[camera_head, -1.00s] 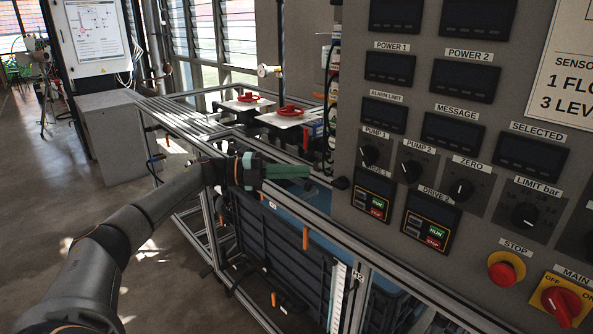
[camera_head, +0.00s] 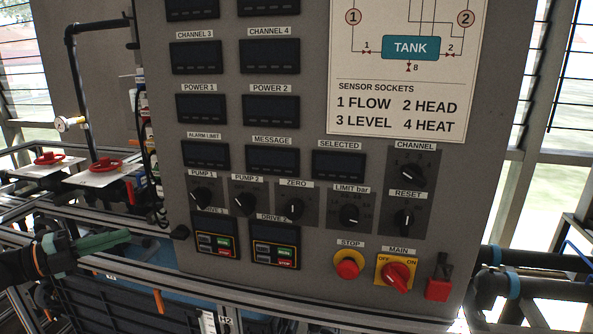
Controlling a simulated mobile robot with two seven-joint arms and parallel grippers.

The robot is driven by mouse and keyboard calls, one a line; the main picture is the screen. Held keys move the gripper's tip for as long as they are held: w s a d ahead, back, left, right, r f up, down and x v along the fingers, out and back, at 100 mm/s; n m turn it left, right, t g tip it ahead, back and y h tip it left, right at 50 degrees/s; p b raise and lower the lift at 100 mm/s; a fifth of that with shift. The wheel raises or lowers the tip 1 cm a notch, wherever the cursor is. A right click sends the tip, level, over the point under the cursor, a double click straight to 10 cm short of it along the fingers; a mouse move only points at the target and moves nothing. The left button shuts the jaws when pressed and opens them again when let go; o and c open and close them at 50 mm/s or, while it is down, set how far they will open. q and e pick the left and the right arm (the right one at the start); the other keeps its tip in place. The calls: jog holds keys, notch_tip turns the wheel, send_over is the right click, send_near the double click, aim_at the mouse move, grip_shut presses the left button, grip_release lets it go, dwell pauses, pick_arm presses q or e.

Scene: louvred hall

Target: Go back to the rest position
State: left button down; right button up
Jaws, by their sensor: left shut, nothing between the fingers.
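My left gripper (camera_head: 118,238) is at the lower left, its green fingers together with nothing between them. It points right, toward the left edge of the grey control panel (camera_head: 320,217), with a small gap in the picture to a dark knob at that edge. My left forearm is mostly out of view. My right gripper is not in view.
The panel carries several displays, dials, a red stop button (camera_head: 347,266) and a red main switch (camera_head: 396,276). Red-handled valves (camera_head: 106,165) sit on plates at left. A metal frame rail (camera_head: 250,297) runs below the panel. Dark tubular parts show at lower right.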

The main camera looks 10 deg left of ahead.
pick_arm(q)
jog(key=s+d+f+n+t+y+p, duration=0.2)
jog(key=d+f+n+y, duration=0.1)
jog(key=d+f+n, duration=0.55)
jog(key=s+d+f+n+t+y+p, duration=0.1)
jog(key=s+d+f+n+y+p, duration=0.15)
jog(key=d+f+n, duration=0.65)
jog(key=s+d+f+n+g+y, duration=0.2)
jog(key=s+f, duration=0.5)
jog(key=s, duration=0.4)
jog(key=s+d+f+n+g+y+p, duration=0.1)
jog(key=s+d+f+n+g+y, duration=0.2)
jog(key=s+d+f, duration=0.4)
jog(key=s+f+n+g, duration=0.1)
jog(key=s+n, duration=0.1)
jog(key=s, duration=0.2)
jog(key=shift+d+f, duration=0.3)
jog(key=shift+n+y, duration=0.25)
